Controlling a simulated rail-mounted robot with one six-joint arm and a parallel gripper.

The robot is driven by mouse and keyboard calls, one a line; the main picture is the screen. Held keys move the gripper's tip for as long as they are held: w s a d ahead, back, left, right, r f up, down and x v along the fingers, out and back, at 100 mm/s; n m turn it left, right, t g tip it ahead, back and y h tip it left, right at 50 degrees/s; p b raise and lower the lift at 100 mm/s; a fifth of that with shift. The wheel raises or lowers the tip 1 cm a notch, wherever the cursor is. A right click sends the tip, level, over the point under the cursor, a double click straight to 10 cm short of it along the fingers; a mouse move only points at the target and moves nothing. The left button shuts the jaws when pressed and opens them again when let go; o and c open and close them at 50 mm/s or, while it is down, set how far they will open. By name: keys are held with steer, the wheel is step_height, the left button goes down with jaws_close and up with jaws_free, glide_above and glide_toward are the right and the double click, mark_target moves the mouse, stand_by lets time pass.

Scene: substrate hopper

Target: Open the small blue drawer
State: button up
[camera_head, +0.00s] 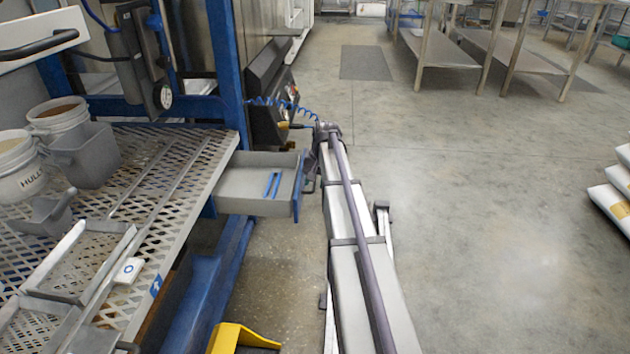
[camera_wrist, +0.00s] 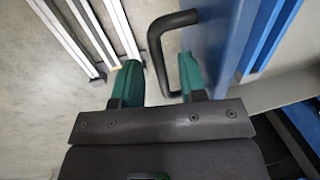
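The small drawer (camera_head: 250,187) stands pulled out from under the perforated bench in the head view. It has a grey tray and a blue front (camera_head: 298,188); a blue object (camera_head: 273,184) lies inside. In the wrist view the blue front (camera_wrist: 208,40) shows at the upper right, with its black U-shaped handle (camera_wrist: 155,50). My gripper (camera_wrist: 158,64) is open, its two green fingers apart. The handle's bar appears between the fingers, with gaps visible on both sides. I cannot tell how deep the bar sits between them. The head view barely shows the fingers beside the drawer front.
The perforated bench (camera_head: 170,165) at left holds buckets (camera_head: 58,120), a grey bin (camera_head: 88,155) and wire trays (camera_head: 85,260). A yellow object (camera_head: 235,338) is on the floor below. A blue coiled hose (camera_head: 275,102) hangs behind the drawer.

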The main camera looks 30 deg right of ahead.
step_height(320, 180, up, 11)
steer(key=s+d+p, duration=0.1)
steer(key=p, duration=0.9)
steer(key=shift+d+f, duration=0.2)
steer(key=shift+d, duration=0.05)
steer(key=shift+s, duration=0.1)
